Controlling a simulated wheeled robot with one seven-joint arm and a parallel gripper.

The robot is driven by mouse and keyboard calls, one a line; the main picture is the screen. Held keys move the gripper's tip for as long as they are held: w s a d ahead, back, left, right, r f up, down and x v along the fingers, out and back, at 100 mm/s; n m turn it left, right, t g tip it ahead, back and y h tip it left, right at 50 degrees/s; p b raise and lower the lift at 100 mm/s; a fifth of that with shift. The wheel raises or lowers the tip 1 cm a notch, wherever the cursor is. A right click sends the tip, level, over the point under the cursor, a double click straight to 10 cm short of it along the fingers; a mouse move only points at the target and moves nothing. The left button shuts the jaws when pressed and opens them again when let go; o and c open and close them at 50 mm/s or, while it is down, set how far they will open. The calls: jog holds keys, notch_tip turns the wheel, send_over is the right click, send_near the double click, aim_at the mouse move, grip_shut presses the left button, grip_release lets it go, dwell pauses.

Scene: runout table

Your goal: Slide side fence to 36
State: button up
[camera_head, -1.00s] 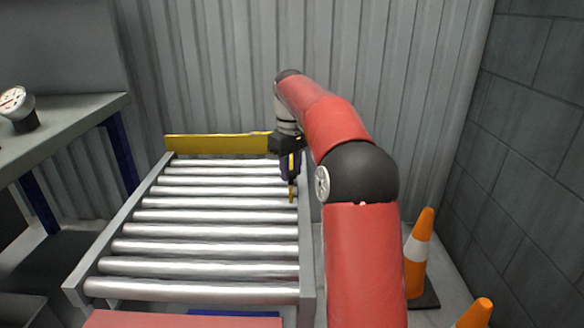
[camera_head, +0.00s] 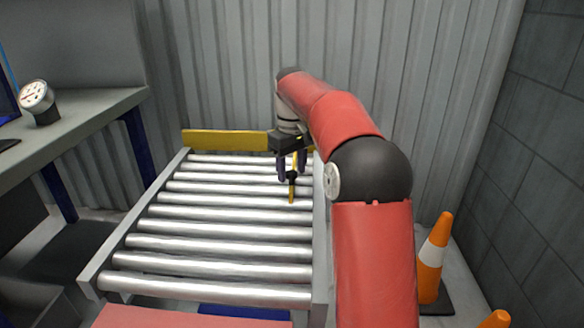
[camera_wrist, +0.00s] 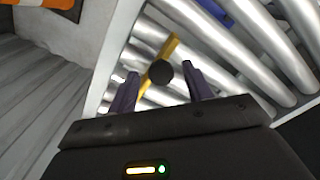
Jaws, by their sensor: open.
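The roller table (camera_head: 135,228) has a long yellow board (camera_head: 225,140) across its far end. A narrow yellow piece (camera_head: 291,195) with a black knob (camera_head: 292,176) sits over the rollers near the table's right side; I cannot tell for sure whether it is the side fence. My gripper (camera_head: 291,173) points down at the knob with its fingers apart. In the wrist view, the open gripper (camera_wrist: 161,72) has one finger on each side of the round black knob (camera_wrist: 160,73), with the yellow piece (camera_wrist: 171,46) behind it. Contact is not clear. No scale or number 36 is readable.
A bench (camera_head: 75,120) with a dial gauge (camera_head: 38,98) stands at the left. Orange cones (camera_head: 434,255) stand on the floor at the right, beside my arm. A corrugated wall (camera_head: 230,60) closes the back. The rollers left of the gripper are clear.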

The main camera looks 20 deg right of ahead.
notch_tip(320, 180, up, 7)
jog(key=shift+r+p, duration=0.1)
jog(key=shift+p, duration=0.6)
jog(key=shift+r, duration=0.25)
jog(key=shift+s+a, duration=0.1)
jog(key=s+a+r+m+t, duration=0.1)
jog(key=s+a, duration=0.2)
jog(key=s, duration=0.5)
jog(key=s+a+r+m+t, duration=0.1)
jog(key=s+a+t, duration=0.15)
jog(key=s, duration=0.55)
jog(key=s+f, duration=0.4)
jog(key=s, duration=0.1)
jog(key=s+a+f+m+t, duration=0.1)
jog(key=s+f, duration=0.3)
jog(key=s, duration=0.2)
jog(key=s+f+m+t, duration=0.1)
jog(key=s+f, duration=0.2)
jog(key=s, duration=0.3)
jog(key=shift+a+f, duration=0.35)
jog(key=shift+f, duration=0.05)
